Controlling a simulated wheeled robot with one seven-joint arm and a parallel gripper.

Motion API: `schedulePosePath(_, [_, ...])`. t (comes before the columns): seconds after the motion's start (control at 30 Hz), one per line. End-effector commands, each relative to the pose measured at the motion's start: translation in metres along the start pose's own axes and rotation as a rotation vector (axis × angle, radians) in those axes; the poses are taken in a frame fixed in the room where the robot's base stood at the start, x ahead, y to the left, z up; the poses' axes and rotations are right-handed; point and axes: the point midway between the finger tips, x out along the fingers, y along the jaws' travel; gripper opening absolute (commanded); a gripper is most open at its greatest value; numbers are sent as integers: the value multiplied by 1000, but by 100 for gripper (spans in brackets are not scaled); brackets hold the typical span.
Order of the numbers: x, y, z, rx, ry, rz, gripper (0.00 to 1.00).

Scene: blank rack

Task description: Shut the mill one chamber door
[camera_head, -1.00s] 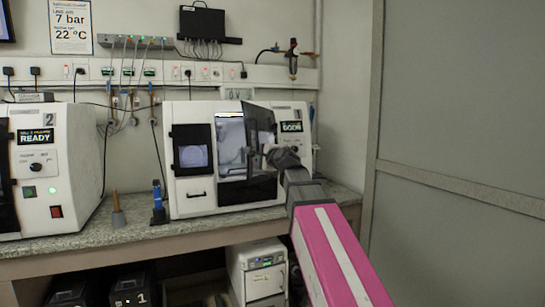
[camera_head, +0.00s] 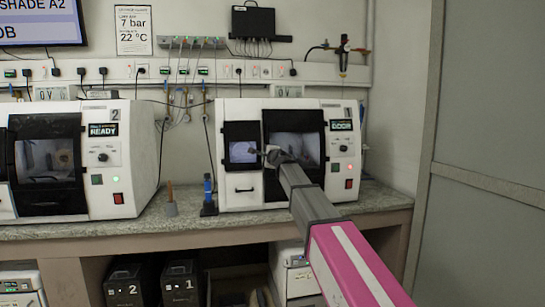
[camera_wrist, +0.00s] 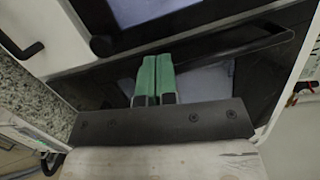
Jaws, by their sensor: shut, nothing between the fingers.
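Mill one (camera_head: 232,192) is the white machine marked 1 on the right of the bench. My gripper (camera_head: 270,156) is shut and empty at the door's left edge. In the wrist view, its green fingertips (camera_wrist: 156,78) are together over the dark door (camera_wrist: 262,88), beside its long black handle bar (camera_wrist: 225,43). Whether they touch it is unclear.
Mill two (camera_head: 140,150) stands to the left on the bench (camera_head: 130,230). A blue-topped tool (camera_head: 208,192) and a brown-handled one (camera_head: 170,200) stand between the mills. A wall (camera_head: 490,130) closes off the right side. Black boxes (camera_head: 180,283) sit under the bench.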

Motion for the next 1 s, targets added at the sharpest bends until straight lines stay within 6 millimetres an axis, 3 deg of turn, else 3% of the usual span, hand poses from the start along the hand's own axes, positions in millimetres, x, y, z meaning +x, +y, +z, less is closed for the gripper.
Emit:
schedulePosePath(0.2, [18,2,-1,0,0,1,0])
schedulePosePath(0.67, [20,2,-1,0,0,0,0])
schedulePosePath(0.87, [14,3,-2,0,1,0,0])
schedulePosePath(1.0, [-3,4,-3,0,1,-1,0])
